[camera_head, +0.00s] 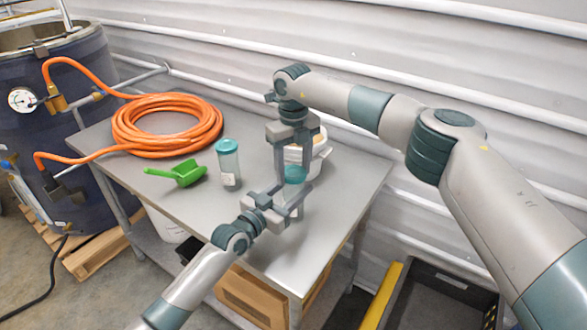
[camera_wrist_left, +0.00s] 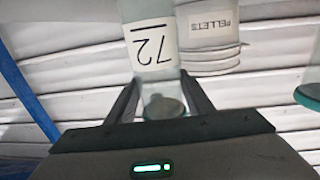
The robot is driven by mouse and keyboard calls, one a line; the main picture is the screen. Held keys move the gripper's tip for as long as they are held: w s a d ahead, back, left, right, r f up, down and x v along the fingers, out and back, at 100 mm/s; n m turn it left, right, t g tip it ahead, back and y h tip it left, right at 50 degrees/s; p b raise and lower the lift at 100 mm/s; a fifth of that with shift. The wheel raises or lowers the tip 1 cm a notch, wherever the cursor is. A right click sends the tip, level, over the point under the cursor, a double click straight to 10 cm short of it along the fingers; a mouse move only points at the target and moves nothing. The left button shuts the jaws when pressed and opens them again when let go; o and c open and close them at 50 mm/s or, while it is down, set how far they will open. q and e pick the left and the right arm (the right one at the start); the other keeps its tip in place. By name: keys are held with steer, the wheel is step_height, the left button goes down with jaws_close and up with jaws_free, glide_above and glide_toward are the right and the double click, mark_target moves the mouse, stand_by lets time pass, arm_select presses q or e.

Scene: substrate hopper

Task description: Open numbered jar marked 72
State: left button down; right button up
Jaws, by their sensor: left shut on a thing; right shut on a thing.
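The jar marked 72 stands upright on the grey table near its front right part, with its teal lid (camera_head: 295,174) showing between the right fingers. Its white label with 72 (camera_wrist_left: 152,47) shows upside down in the left wrist view. My left gripper (camera_head: 291,204) is shut on the jar body from the front left. My right gripper (camera_head: 295,180) points down from above and is shut on the lid. The lid appears seated on the jar or very near it; fingers hide the joint. Another clear jar with a teal lid (camera_head: 228,163) stands to the left.
A white container (camera_head: 318,152) stands just behind the jar; its PELLETS label (camera_wrist_left: 209,27) shows in the wrist view. A green scoop (camera_head: 181,173) and a coiled orange hose (camera_head: 167,124) lie on the table (camera_head: 220,222). A dark crate (camera_head: 435,300) sits on the floor at right.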

mark_target(294, 172)
steer(key=n, duration=2)
steer(key=shift+r+n, duration=0.1)
steer(key=shift+n, duration=0.3)
steer(key=n, duration=0.6)
steer(key=shift+r, duration=0.75)
steer(key=shift+r, duration=0.3)
steer(key=shift+r, duration=0.2)
steer(key=shift+r, duration=1.9)
